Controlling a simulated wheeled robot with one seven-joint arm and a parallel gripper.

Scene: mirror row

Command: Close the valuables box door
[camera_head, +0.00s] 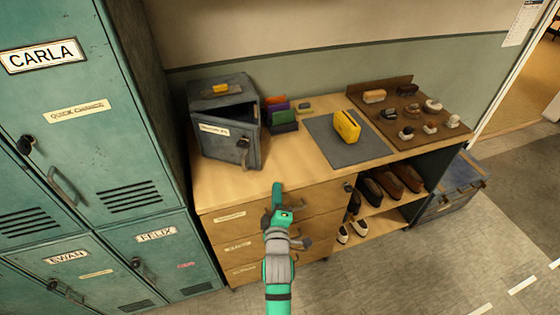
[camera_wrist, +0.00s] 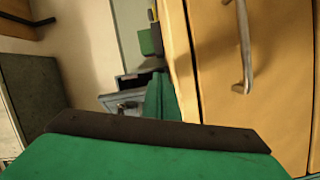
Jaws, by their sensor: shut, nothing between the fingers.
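The valuables box (camera_head: 207,148) is a dark grey metal box at the left end of the wooden cabinet top, beside the green lockers. Its labelled door (camera_head: 229,149) carries a lock and seems to stand ajar at the right; the exact gap is hard to tell. My gripper (camera_head: 277,188) is shut and empty. It is in front of the cabinet near the top's front edge, right of and below the box, apart from the door. In the wrist view, part of the grey box (camera_wrist: 117,104) shows beyond my green gripper (camera_wrist: 162,96), partly hidden.
A yellow item (camera_head: 346,126) stands on a grey mat (camera_head: 325,134). Colored items (camera_head: 283,119) stand right of the box. A brown board (camera_head: 390,104) holds brushes and tins at the right. Drawers with handles (camera_wrist: 241,50) are close to my gripper. Shoes sit on lower shelves.

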